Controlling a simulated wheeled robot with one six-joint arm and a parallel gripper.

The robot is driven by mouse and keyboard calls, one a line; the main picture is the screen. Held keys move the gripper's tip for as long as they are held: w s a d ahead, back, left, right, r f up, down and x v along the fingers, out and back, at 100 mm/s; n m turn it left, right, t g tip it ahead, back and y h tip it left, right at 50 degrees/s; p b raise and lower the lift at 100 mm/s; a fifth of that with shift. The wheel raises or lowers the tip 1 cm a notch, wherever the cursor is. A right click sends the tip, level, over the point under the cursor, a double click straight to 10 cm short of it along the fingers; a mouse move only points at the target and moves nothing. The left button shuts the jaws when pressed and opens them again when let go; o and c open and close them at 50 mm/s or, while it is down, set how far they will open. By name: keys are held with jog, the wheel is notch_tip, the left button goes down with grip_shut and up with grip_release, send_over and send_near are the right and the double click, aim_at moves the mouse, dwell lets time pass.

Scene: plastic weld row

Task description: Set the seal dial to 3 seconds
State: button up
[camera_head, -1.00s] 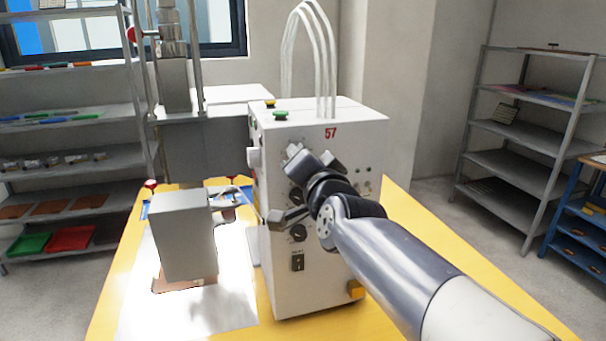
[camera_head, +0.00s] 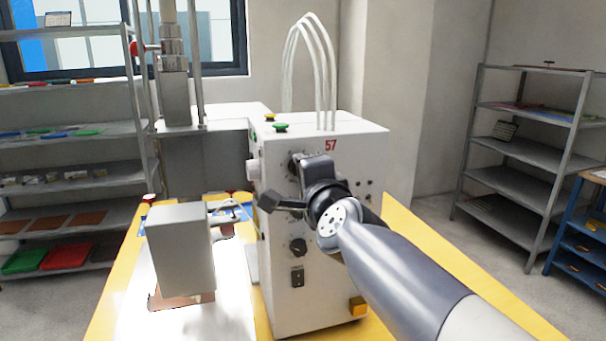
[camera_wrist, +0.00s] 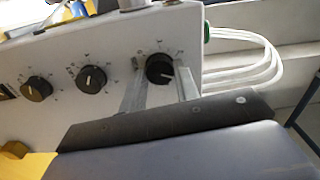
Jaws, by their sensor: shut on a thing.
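The white control box (camera_head: 330,300) marked 57 carries a column of black dials on its front. My gripper (camera_head: 299,166) is at the top dial (camera_head: 294,160), partly covering it in the head view. In the wrist view, my gripper (camera_wrist: 161,82) has one grey finger on each side of this dial (camera_wrist: 159,66) and is shut on it. The dial's white pointer mark shows in part; the scale marks around it are too small to read. The middle dial (camera_wrist: 91,79) and the lower dial (camera_wrist: 37,88) are free. The lower dial also shows in the head view (camera_head: 298,246).
A green button (camera_head: 280,127) and white hoses (camera_head: 320,75) are on top of the box. A grey block (camera_head: 180,250) stands left of it over the yellow table (camera_head: 110,300). Shelves stand at left (camera_head: 70,170) and right (camera_head: 520,155).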

dwell(0.4)
jog(key=o, duration=1)
jog(key=shift+c, duration=0.2)
jog(key=shift+s, duration=0.1)
jog(key=p+v, duration=0.4)
jog(key=v, duration=0.6)
jog(key=shift+s, duration=0.35)
jog(key=shift+d, duration=0.1)
jog(key=b+x, duration=0.4)
jog(key=x, duration=0.7)
